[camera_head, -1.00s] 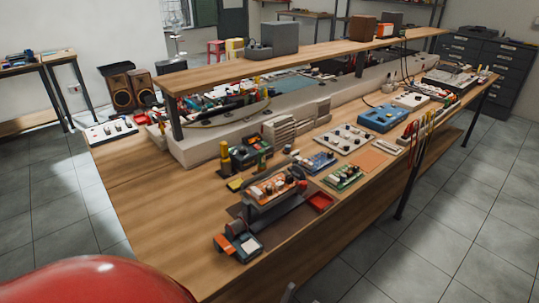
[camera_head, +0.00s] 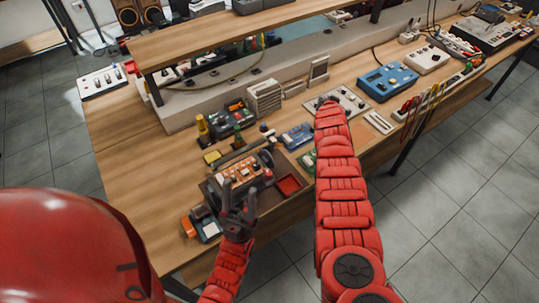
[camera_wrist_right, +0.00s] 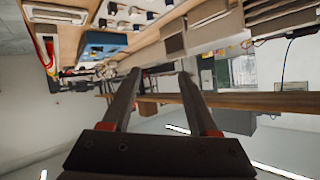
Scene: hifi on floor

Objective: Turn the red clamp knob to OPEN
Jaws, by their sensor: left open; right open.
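An orange circuit board (camera_head: 240,172) sits in a dark clamp fixture near the front edge of the wooden workbench. A small reddish knob (camera_head: 268,174) shows at the fixture's right end; I cannot read any OPEN mark. My left gripper (camera_head: 237,192) is open, its dark fingers in front of the fixture and hiding part of it. I cannot tell whether it touches. My right arm reaches over the bench to the right of the fixture. Its gripper is small and unclear in the head view, but the right wrist view shows its two fingers (camera_wrist_right: 159,76) apart and empty.
A red tray (camera_head: 289,185) lies right of the fixture. A soldering unit with an orange part (camera_head: 190,227) stands to the left. A blue box (camera_head: 387,80) and hand tools (camera_head: 420,104) lie farther right. A raised shelf (camera_head: 220,38) crosses the bench behind.

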